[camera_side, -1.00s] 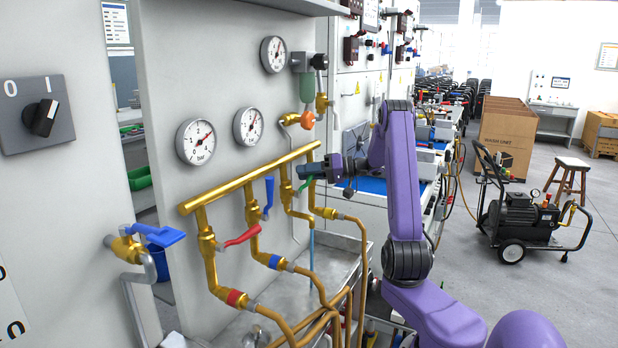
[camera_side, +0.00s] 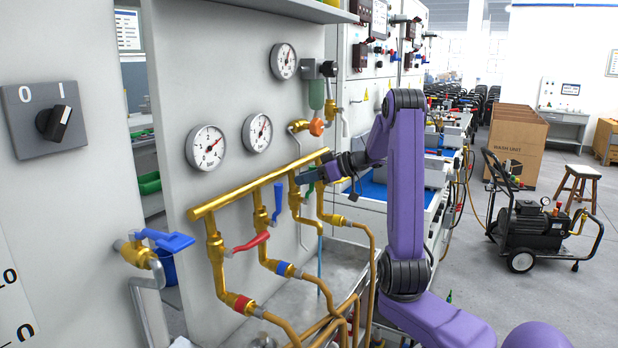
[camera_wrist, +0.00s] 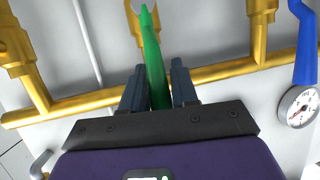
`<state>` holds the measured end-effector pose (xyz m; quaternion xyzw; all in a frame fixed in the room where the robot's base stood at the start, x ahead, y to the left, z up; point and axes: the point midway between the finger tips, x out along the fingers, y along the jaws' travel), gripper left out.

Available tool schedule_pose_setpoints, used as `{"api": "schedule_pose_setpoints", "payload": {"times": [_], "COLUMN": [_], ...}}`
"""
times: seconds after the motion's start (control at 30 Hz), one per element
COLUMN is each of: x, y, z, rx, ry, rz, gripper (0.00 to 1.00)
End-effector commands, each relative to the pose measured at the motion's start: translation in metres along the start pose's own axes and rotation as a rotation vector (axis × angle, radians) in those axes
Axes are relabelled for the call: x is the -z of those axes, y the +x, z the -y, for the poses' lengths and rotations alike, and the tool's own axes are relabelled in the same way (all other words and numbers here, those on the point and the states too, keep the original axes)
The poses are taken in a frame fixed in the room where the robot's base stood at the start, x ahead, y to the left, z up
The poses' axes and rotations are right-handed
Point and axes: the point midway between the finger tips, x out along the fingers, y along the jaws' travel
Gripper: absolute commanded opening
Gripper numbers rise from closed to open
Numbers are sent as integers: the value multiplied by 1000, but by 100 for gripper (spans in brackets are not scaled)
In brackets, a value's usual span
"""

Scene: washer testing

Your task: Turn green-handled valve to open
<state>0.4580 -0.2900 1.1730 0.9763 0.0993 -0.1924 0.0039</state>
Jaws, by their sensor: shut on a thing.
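The green-handled valve's handle (camera_side: 309,190) is on the right part of the brass manifold (camera_side: 240,193), mostly hidden behind my gripper in the side view. In the wrist view the long green handle (camera_wrist: 152,50) runs up from between my two dark fingers, its tapered tip beyond them. My gripper (camera_side: 306,176) reaches in from the right and is shut on the handle; the fingers (camera_wrist: 158,88) lie on either side of it. The brass valve body (camera_side: 295,200) shows just left of the handle.
A red handle (camera_side: 250,242) and a blue handle (camera_side: 277,203) are on the neighbouring valves to the left. A larger blue-handled valve (camera_side: 164,240) stands at far left. Gauges (camera_side: 257,132) are on the panel above. Hoses (camera_side: 335,300) hang below over a metal basin.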

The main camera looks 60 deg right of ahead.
Motion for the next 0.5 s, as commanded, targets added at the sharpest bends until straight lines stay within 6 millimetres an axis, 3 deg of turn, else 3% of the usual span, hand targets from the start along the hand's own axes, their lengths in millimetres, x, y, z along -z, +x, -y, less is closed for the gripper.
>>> {"api": "schedule_pose_setpoints", "payload": {"times": [0.5], "x": [0], "y": [0], "z": [4], "rx": [-21], "ry": [-53], "rz": [12], "gripper": [0]}}
